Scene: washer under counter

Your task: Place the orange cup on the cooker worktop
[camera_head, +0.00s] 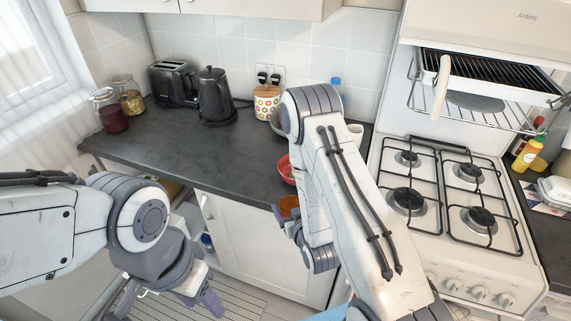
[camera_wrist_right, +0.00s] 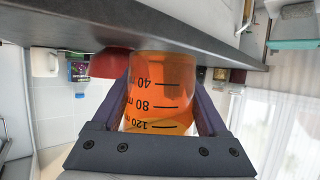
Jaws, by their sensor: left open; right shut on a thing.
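The orange cup (camera_wrist_right: 160,92) is see-through, with dark measuring marks, and sits between the two fingers of my right gripper (camera_wrist_right: 165,100). The gripper is shut on it. In the head view the cup (camera_head: 288,206) shows only partly behind my right arm, at the front edge of the dark counter. The cooker worktop (camera_head: 447,256) is white, with several gas burners under black grates, to the right of my right arm. My left gripper (camera_head: 168,297) is open and empty, low in front of the cabinets at lower left.
A red bowl (camera_head: 285,168) is on the dark counter (camera_head: 190,158) close to the cup. A black kettle (camera_head: 215,97), toaster (camera_head: 172,82) and jars (camera_head: 108,110) stand along the back. An open grill with racks (camera_head: 490,85) overhangs the back of the cooker.

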